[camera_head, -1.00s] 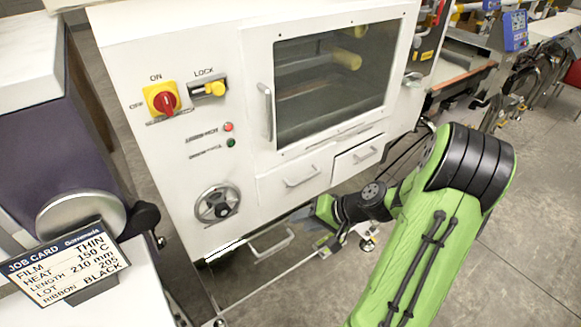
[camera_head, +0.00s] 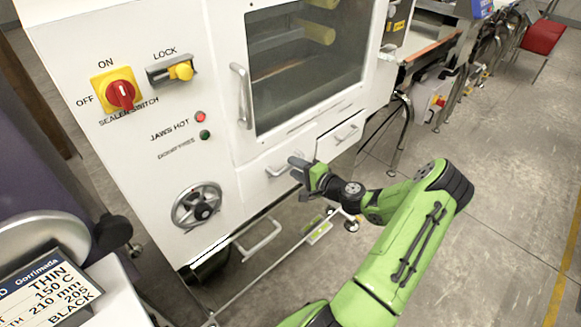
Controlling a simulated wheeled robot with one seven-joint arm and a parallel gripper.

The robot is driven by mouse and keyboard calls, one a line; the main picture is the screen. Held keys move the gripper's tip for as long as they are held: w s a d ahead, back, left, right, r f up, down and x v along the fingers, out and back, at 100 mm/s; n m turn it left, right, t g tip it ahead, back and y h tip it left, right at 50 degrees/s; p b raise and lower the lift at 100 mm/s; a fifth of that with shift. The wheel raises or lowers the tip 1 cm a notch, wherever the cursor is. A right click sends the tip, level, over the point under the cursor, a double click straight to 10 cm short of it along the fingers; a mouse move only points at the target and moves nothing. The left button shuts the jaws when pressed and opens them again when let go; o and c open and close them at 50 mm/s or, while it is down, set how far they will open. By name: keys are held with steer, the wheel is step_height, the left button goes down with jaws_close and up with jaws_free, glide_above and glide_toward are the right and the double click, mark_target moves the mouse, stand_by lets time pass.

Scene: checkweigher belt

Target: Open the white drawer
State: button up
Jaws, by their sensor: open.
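The white machine cabinet has two white drawer fronts side by side below its window. The left white drawer (camera_head: 258,181) has a pale bar handle (camera_head: 277,171) and looks shut. The right white drawer (camera_head: 331,148) has a similar handle (camera_head: 346,133) and a dark gap line around its front. My gripper (camera_head: 296,166) is open, at the right end of the left drawer's handle. It covers part of that drawer front. I cannot tell whether a finger touches the handle.
Above the drawers is a windowed door (camera_head: 305,65) with a vertical handle (camera_head: 241,95). A handwheel (camera_head: 197,206), red switch (camera_head: 120,94) and yellow lock (camera_head: 181,71) are on the left panel. A lower pale handle (camera_head: 260,240) sticks out below.

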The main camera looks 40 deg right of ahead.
steer(key=shift+x, duration=1.5)
jaws_close()
